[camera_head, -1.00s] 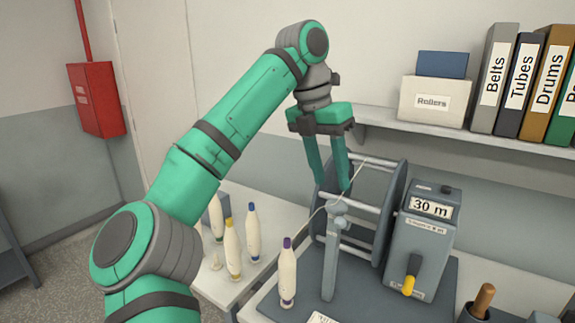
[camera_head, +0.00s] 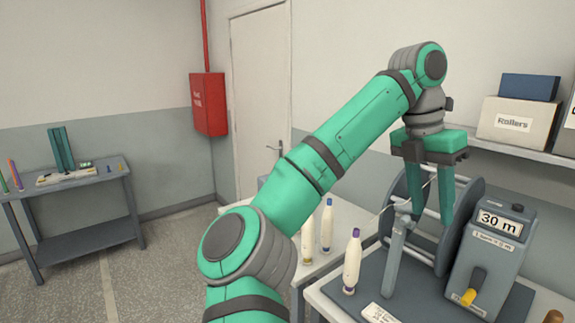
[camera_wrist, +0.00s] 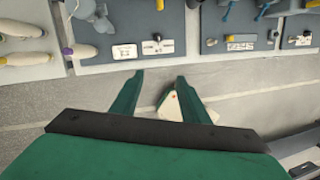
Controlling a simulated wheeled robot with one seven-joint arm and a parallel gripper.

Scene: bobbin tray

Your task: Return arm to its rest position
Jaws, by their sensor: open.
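My green arm extends up and to the right in the head view, with its elbow bent high. My gripper (camera_head: 431,212) hangs fingers-down in front of the grey reel (camera_head: 467,212) of the winding machine. Its two green fingers are apart, with nothing seen between them.
The machine's counter box (camera_head: 492,255) reads 30 m. A purple-tipped bobbin (camera_head: 352,262) stands on the bench left of the reel, with others behind. A shelf holds a Rollers box (camera_head: 517,128). A side table (camera_head: 75,184) and open floor (camera_head: 150,270) lie left.

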